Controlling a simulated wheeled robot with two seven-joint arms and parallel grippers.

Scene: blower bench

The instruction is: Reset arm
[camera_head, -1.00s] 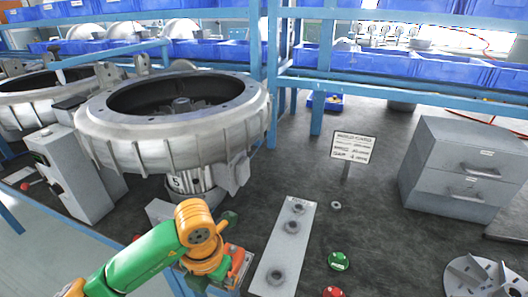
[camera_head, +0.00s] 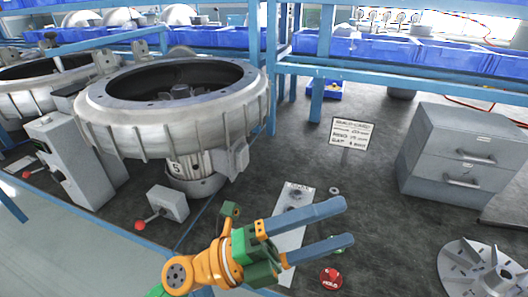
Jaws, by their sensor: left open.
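My left gripper (camera_head: 325,226) comes in from the bottom left, with an orange and green wrist and two long blue-grey fingers. The fingers are apart with nothing between them, and point right over the grey plate (camera_head: 292,201) on the bench. The plate is partly hidden behind the fingers. A green button (camera_head: 336,251) is mostly hidden behind the lower finger. A red button (camera_head: 331,278) shows just below that finger. My right gripper is out of view.
The large blower housing (camera_head: 170,110) stands at left. A grey box with a red-knobbed lever (camera_head: 168,203) sits below it. A sign (camera_head: 352,134), a drawer cabinet (camera_head: 462,155) and a finned disc (camera_head: 484,270) are at right. Dark bench between sign and cabinet is clear.

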